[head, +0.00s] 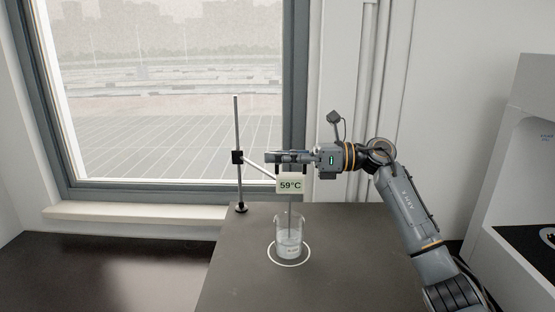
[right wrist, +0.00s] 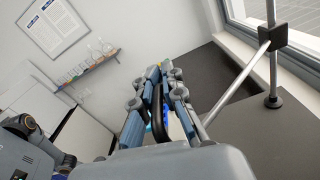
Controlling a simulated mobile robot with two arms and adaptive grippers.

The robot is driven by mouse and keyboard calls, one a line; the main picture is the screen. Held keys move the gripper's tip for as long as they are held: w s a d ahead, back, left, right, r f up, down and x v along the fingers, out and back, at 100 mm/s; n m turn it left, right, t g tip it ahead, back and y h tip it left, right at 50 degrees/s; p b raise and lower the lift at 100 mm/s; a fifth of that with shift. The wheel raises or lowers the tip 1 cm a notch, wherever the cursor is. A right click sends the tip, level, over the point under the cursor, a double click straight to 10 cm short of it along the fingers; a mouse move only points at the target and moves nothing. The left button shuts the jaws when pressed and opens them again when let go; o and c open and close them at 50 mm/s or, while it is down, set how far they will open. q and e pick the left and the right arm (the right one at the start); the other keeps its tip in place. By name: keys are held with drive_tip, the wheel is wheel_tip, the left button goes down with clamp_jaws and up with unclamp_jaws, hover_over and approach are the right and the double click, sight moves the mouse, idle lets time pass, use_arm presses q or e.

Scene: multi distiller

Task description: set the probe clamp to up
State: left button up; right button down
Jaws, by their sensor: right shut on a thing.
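A stand with a thin upright rod (head: 237,120) carries a black probe clamp (head: 237,157), which also shows in the right wrist view (right wrist: 272,36). A slanted arm joins the clamp to a box display (head: 290,185) reading 59°C. A thin probe runs from the display down into a glass beaker (head: 289,246) with liquid. My right gripper (head: 272,157) is just above the display, coming from the right. In the right wrist view its fingers are shut around a dark handle (right wrist: 158,120). My left gripper is out of view.
The beaker stands in a white ring on a dark table (head: 235,280). A window (head: 170,90) with a sill is behind. A white cabinet (head: 515,170) stands at the right. The table's left part is clear. The right wrist view shows a wall shelf (right wrist: 88,70).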

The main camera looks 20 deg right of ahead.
wheel_tip(320, 180, up, 13)
drive_tip(key=p, duration=0.5)
drive_tip(key=c, duration=1.4)
unclamp_jaws()
drive_tip(key=shift+s, duration=0.1)
drive_tip(key=shift+c, duration=0.2)
drive_tip(key=shift+f, duration=0.1)
drive_tip(key=v, duration=1.2)
drive_tip(key=shift+s, duration=0.15)
